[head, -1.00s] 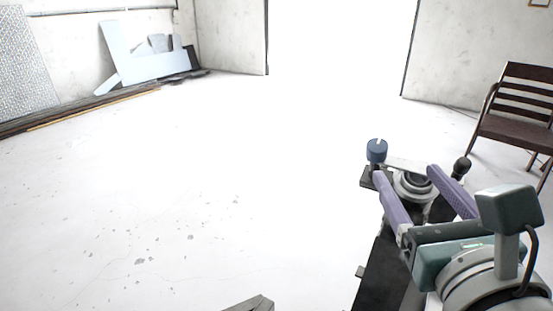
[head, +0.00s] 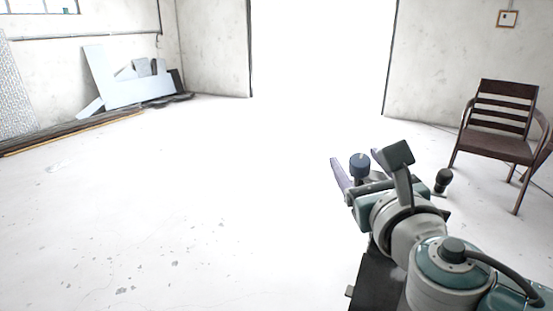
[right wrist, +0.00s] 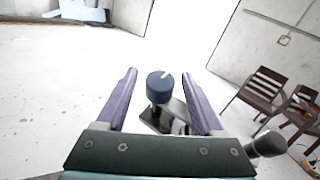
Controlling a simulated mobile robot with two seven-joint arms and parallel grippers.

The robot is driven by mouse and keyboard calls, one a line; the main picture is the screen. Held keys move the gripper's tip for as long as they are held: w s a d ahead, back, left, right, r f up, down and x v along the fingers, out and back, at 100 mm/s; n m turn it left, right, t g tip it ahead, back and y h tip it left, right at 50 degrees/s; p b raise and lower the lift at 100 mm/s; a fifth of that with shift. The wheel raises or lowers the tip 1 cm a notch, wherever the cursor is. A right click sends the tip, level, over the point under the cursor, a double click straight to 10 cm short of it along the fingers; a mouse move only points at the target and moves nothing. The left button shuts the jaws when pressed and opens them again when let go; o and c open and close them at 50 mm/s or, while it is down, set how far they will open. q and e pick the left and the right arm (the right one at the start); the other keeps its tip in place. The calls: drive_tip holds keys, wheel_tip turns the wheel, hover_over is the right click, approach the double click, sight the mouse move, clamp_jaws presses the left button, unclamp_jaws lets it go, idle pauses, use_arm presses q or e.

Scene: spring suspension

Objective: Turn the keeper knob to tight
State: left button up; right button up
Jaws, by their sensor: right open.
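The keeper knob is a dark blue round knob (head: 360,163) with a pale mark on its top. My right gripper (right wrist: 160,71) is open, with one purple finger on each side of the knob. Gaps show between the knob and both fingers, so I see no grip on it. In the head view my right wrist hides most of the device under the knob. My left gripper is not in view.
A black ball-topped knob (head: 443,180) stands to the right of my right gripper. A dark wooden chair (head: 497,125) stands farther right. Grey panels (head: 130,80) lean on the left back wall. The floor on the left is clear.

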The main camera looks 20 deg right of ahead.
clamp_jaws()
idle(0.4)
drive_tip(key=shift+f+m+h+b, duration=0.1)
drive_tip(key=shift+m+h+b, duration=0.2)
drive_tip(key=shift+m+h, duration=0.15)
drive_tip(key=m+g+h+b, duration=0.2)
drive_tip(key=m+h, duration=0.2)
drive_tip(key=shift+f+h+b, duration=0.1)
drive_tip(key=shift+h+b, duration=0.2)
drive_tip(key=shift+h, duration=0.05)
drive_tip(key=m+g+h+b, duration=0.2)
drive_tip(key=m, duration=0.1)
drive_tip(key=shift+m+g+h, duration=0.3)
drive_tip(key=shift+m+h, duration=0.05)
drive_tip(key=shift+h, duration=0.05)
drive_tip(key=shift+m+g+h+b, duration=0.5)
drive_tip(key=shift+m+g+b, duration=0.1)
drive_tip(key=shift+m+g, duration=0.15)
drive_tip(key=shift+r, duration=0.2)
